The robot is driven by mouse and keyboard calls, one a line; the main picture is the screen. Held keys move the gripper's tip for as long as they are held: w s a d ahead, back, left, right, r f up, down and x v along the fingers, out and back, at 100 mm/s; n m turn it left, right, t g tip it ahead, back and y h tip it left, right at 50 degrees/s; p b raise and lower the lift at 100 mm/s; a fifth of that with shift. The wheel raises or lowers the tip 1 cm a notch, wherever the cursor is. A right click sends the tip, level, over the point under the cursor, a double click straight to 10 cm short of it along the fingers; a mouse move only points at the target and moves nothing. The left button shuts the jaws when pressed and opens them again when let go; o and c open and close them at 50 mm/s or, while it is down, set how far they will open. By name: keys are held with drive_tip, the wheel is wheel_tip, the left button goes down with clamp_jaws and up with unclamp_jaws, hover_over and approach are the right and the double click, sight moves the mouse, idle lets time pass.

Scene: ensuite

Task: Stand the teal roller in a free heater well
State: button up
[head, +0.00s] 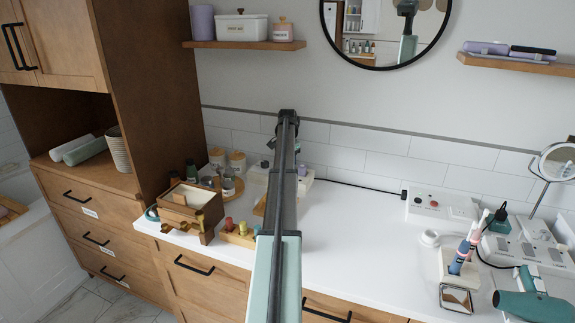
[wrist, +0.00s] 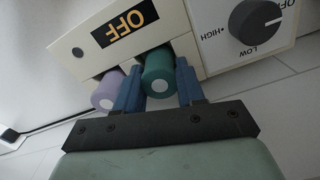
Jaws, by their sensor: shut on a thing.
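The teal roller (wrist: 159,80) is between the two blue fingers of my gripper (wrist: 159,73), which is shut on it in the wrist view. Its white-dotted end faces the camera. Its far end meets the cream heater (wrist: 88,60) with the OFF label; I cannot tell how deep it sits in a well. A lavender roller (wrist: 108,92) stands in the heater just left of my left finger. In the head view my arm covers the gripper and the teal roller; part of the cream heater (head: 305,184) shows right of the arm.
A dial (wrist: 255,20) marked LOW and HIGH is on the heater. A wooden tray with coloured pegs (head: 238,238) and a wooden box (head: 190,207) stand left of my arm. The white counter (head: 360,235) is clear to the right, before a toothbrush holder (head: 455,268).

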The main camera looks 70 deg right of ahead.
drive_tip(key=shift+f, duration=0.15)
drive_tip(key=o, duration=0.8)
drive_tip(key=shift+c, duration=0.2)
wheel_tip(320, 180, up, 12)
drive_tip(key=shift+r, duration=0.2)
